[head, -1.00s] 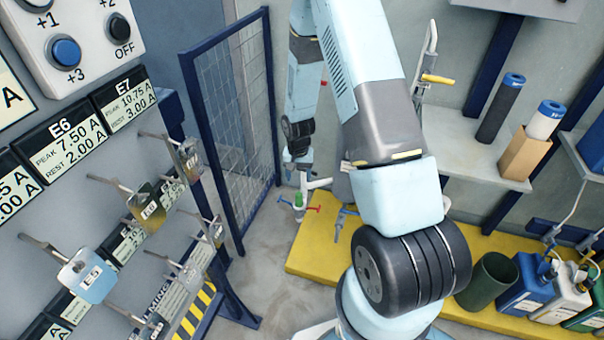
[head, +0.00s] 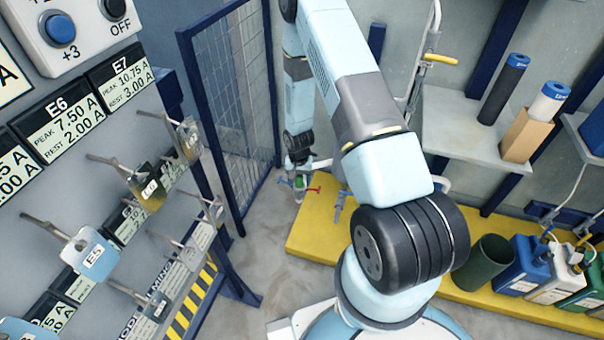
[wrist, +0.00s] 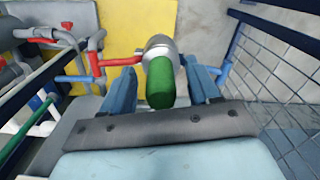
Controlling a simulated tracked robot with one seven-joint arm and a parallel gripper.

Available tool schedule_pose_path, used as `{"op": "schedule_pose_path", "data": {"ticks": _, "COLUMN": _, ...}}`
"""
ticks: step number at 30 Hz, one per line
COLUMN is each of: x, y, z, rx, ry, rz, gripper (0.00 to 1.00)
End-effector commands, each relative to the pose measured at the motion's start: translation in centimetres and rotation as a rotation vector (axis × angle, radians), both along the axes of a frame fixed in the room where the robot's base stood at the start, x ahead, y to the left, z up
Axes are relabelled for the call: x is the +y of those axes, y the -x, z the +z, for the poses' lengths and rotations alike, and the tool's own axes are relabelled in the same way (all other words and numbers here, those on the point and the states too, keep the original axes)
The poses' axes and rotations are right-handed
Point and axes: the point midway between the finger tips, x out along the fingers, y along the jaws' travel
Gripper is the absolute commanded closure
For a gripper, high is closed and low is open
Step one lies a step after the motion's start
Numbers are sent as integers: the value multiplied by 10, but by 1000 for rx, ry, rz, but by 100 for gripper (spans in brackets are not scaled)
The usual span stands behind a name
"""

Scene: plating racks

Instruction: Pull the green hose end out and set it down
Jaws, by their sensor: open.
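The green hose end (wrist: 160,84) is in the middle of the wrist view, with a silver metal collar (wrist: 157,46) at its far end. My gripper (wrist: 166,78) is open, with one blue finger on each side of the green hose end. Gaps show between the fingers and the green part. In the head view the green hose end is a small green spot (head: 299,183) beside red and blue valve handles, below my wrist. My gripper's fingers are too small to make out there.
A red-handled pipe (wrist: 115,62) and a blue pipe (wrist: 75,78) lie left of the hose end. A mesh fence (head: 232,105) stands close by. A yellow platform (head: 380,245) carries a dark green bin (head: 487,262) and several bottles. Hanging tags line the left panel.

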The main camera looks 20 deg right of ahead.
Motion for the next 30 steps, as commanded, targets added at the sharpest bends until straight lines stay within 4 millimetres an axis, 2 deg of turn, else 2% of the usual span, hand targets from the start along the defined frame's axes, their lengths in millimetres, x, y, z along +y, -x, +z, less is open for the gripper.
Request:
{"op": "schedule_pose_path", "data": {"ticks": 5, "x": 0, "y": 1, "z": -9, "rx": 1, "ry": 0, "rz": 0, "gripper": 39}}
{"op": "schedule_pose_path", "data": {"ticks": 14, "x": 0, "y": 0, "z": -10, "rx": 0, "ry": 0, "rz": 0, "gripper": 40}}
{"op": "schedule_pose_path", "data": {"ticks": 30, "x": 0, "y": 0, "z": -9, "rx": 0, "ry": 0, "rz": 0, "gripper": 92}}
